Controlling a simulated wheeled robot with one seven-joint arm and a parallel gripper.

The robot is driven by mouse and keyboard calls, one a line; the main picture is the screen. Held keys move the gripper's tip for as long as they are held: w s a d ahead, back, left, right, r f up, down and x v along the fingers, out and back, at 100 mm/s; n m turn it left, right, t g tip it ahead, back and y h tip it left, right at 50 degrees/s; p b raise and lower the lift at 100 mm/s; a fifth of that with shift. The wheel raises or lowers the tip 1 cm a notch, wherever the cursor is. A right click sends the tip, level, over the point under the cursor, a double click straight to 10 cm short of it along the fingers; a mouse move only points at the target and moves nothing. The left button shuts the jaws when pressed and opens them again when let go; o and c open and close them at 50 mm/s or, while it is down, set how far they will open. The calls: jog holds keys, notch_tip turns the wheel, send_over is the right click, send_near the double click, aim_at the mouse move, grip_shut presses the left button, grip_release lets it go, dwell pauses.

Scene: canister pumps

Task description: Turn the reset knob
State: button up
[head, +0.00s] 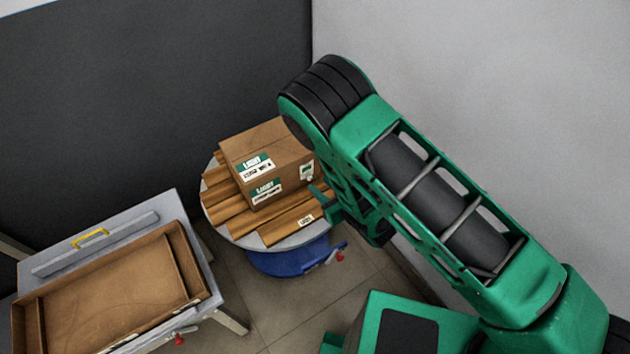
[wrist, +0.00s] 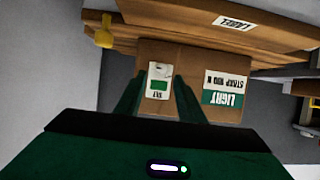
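Two small red knob-like parts show in the head view. One red part (head: 340,256) is at the right of the round table's blue base, and another red part (head: 180,340) is at the front of the left table. I cannot tell which, if either, is the reset knob. My gripper (head: 327,203) is at the right side of the cardboard box (head: 262,150), above the red part on the blue base. In the wrist view my gripper (wrist: 158,84) has its fingers apart, with the labelled face of a box (wrist: 190,58) beyond them. I cannot tell whether they touch it.
The box rests on brown planks (head: 226,212) on a round grey table (head: 212,222). A grey table (head: 205,270) at the left carries an open brown tray (head: 182,262) and a yellow handle (head: 90,237). Walls close in behind and right. Floor (head: 290,310) is clear between tables.

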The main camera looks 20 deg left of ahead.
aim_at(311, 178)
jog(key=shift+x, duration=2.45)
jog(key=shift+s, duration=0.1)
grip_shut()
